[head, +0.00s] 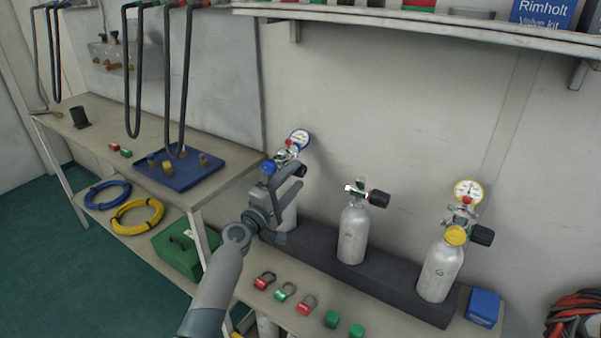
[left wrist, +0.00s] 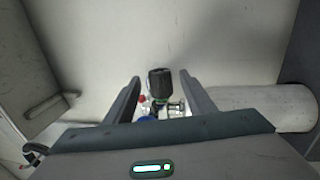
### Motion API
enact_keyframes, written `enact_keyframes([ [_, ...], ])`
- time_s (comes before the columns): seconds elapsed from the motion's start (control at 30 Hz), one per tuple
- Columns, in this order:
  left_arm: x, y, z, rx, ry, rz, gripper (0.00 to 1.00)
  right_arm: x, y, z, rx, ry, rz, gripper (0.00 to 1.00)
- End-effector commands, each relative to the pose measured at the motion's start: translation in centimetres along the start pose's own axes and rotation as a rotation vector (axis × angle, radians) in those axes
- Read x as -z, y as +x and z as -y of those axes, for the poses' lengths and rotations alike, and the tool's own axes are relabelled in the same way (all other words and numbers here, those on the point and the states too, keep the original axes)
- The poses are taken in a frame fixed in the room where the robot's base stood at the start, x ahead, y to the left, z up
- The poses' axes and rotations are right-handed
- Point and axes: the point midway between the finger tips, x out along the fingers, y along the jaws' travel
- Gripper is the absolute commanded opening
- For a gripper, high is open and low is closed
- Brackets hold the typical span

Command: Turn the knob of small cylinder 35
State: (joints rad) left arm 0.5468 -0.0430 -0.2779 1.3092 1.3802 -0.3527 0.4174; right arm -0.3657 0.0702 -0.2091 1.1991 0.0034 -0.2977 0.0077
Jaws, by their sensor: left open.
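Three small white cylinders stand upright in a dark rack: the left one (head: 287,217), the middle one (head: 353,235) and the right one (head: 440,270). Their numbers are too small to read, so I cannot tell which is 35. My left gripper (head: 287,184) is open at the top of the left cylinder, partly hiding it. The left cylinder's black knob (head: 300,170) also shows in the left wrist view (left wrist: 160,82), between the spread fingers with space on both sides. My right gripper is out of view.
A blue-capped regulator with a gauge (head: 299,138) sits on the left cylinder, close to my gripper. The right cylinder carries a yellow-rimmed gauge (head: 468,191). A shelf (head: 420,22) runs above.

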Motion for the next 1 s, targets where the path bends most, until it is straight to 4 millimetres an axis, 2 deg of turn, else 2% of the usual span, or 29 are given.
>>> enact_keyframes([
  [0.1, 0.0, 1.7, 0.1, 0.0, -0.001, 0.001, 0.5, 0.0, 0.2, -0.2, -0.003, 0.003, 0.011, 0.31],
  [0.3, 0.0, 3.3, 0.1, 0.0, 0.0, 0.0, 0.5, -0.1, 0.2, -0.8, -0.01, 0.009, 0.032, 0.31],
  [0.7, 0.0, 3.7, 0.0, 0.0, 0.001, 0.0, 0.5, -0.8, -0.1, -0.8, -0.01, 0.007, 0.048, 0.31],
  [0.87, 0.0, 3.7, 0.0, 0.0, 0.001, 0.0, 0.11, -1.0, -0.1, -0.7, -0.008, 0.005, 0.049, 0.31],
  [0.9, 0.0, 3.7, 0.0, 0.0, 0.0, 0.0, 0.08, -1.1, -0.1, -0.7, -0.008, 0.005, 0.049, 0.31],
  [1.0, 0.0, 3.7, 0.0, 0.001, 0.0, 0.0, 0.08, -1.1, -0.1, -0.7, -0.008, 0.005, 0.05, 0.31],
])
